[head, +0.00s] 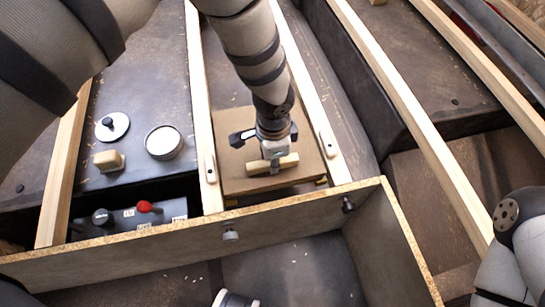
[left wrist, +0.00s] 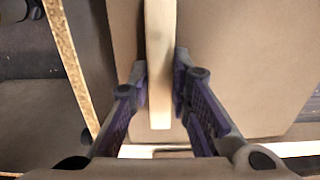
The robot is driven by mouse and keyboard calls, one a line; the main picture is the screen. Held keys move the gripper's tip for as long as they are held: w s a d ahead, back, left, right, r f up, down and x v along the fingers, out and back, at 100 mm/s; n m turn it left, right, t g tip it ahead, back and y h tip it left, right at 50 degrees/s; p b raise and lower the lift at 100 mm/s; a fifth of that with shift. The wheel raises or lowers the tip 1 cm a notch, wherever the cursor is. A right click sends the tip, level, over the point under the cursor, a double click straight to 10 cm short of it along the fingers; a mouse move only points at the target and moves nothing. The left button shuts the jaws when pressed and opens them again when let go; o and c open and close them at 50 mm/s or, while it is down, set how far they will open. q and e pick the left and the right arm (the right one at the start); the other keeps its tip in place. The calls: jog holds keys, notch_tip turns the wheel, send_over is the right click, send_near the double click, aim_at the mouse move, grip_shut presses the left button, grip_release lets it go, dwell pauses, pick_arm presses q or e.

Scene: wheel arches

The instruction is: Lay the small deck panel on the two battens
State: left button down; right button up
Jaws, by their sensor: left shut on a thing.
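The small deck panel (head: 240,177) is a flat brown board with a pale wooden bar (head: 287,163) on top. My left gripper (head: 273,160) is shut on this bar from above. In the left wrist view the bar (left wrist: 159,100) sits between the two fingers, above the panel (left wrist: 245,60). Two long pale battens show, one on the left (head: 203,130) and one on the right (head: 312,95) of the panel. The panel appears between their visible lengths; whether it touches or rests on anything is unclear. Its underside is hidden. My right gripper is not in view.
A chipboard-edged wall (head: 180,240) stands just in front of the panel. A white-topped tin (head: 164,142), a round disc (head: 112,126), a small wooden block (head: 109,160) and a control box with a red knob (head: 145,206) lie at left. More wooden strips (head: 405,95) run at right.

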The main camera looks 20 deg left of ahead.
pick_arm(q)
jog(key=c, duration=1.4)
grip_release()
jog(key=shift+r, duration=0.1)
notch_tip(320, 180, up, 12)
jog(key=shift+s+d+f, duration=0.1)
